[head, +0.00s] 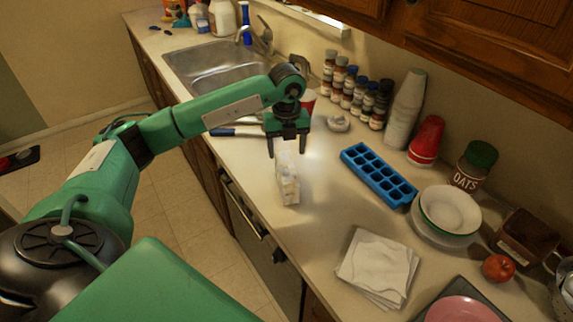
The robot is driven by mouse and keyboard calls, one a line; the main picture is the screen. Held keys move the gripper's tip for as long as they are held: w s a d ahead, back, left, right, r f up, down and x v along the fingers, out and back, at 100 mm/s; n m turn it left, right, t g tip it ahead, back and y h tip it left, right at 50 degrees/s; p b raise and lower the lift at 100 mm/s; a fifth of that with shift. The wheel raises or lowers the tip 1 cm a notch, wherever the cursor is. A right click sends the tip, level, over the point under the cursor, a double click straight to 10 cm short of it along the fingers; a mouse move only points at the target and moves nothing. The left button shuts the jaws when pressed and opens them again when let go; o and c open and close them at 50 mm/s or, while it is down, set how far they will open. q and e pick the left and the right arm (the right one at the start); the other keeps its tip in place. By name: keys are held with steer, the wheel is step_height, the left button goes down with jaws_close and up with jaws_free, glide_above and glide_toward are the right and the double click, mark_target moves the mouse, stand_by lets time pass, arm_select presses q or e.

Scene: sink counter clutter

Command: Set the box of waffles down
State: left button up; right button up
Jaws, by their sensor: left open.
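A pale, whitish box (289,187), which looks like the box of waffles, stands on the counter (325,220) near its front edge. Its print is too small and washed out to read. My left gripper (286,150) is above the far end of the box, fingers pointing down and spread apart. I cannot tell whether the fingertips touch the box. My right gripper is not in view.
A blue ice tray (379,175) lies to the right of the box. White napkins (378,266) and stacked bowls (449,212) are nearer right. Spice jars (348,86) line the wall, and a sink (213,66) is behind. Counter between box and napkins is clear.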

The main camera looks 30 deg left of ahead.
arm_select(q)
steer(key=shift+r+b, duration=0.35)
steer(key=shift+r, duration=2)
steer(key=shift+f, duration=0.1)
